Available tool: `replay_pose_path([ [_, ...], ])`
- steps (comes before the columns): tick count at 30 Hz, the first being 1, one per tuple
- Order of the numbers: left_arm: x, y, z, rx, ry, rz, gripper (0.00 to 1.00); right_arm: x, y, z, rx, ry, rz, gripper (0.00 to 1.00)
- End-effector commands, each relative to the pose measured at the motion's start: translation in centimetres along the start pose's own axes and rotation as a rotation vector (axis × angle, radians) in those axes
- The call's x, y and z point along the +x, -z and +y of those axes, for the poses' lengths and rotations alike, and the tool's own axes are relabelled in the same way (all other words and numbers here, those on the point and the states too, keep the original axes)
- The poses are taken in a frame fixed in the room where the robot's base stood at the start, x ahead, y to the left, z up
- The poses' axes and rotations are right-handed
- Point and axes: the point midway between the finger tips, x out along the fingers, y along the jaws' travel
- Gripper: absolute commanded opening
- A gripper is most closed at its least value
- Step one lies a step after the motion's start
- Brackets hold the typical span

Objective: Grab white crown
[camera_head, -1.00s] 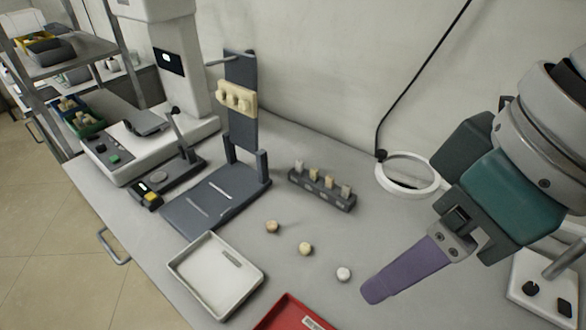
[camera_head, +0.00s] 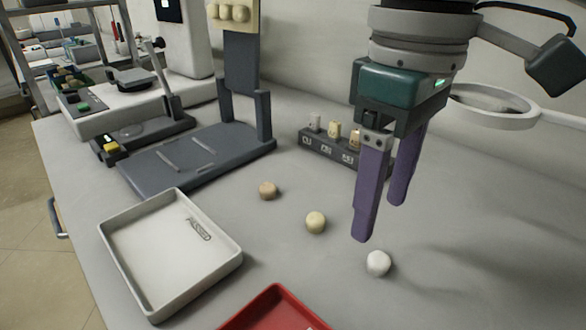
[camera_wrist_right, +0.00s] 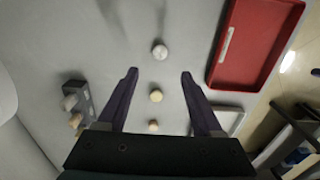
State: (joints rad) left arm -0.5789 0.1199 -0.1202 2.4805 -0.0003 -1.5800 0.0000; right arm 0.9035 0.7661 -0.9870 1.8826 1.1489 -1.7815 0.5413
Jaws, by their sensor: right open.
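The white crown (camera_head: 378,263) is a small rounded piece on the grey bench, the nearest of three loose crowns in the head view. It also shows in the right wrist view (camera_wrist_right: 159,50), beyond the fingertips and roughly centred between them. My right gripper (camera_head: 381,222) hangs above the bench with purple fingers pointing down, open and empty, behind and above the white crown and apart from it. In the right wrist view the open fingers (camera_wrist_right: 159,73) have nothing between their tips. My left gripper is not in view.
A yellowish crown (camera_head: 316,222) and a tan crown (camera_head: 268,190) lie to the left. A rack (camera_head: 318,146) with small crowns stands behind the right gripper. A white tray (camera_head: 232,262) and a red tray (camera_head: 262,310) sit in front. A grey stand (camera_head: 190,160) is behind.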

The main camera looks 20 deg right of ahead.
Motion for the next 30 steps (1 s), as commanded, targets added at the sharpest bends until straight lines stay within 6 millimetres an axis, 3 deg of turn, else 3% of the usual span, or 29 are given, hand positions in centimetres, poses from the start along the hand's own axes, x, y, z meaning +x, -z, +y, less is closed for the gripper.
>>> replay_pose_path([
  [12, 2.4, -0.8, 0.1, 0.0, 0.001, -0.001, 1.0, 6.2, -0.8, 0.1, -0.002, -0.001, -0.001, 0.68],
  [21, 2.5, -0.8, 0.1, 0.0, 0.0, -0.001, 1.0, 6.6, -0.8, 0.1, -0.003, -0.001, 0.001, 0.68],
  [30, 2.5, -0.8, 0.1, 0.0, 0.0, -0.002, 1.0, 6.6, -0.8, 0.1, -0.003, -0.001, 0.002, 0.36],
])
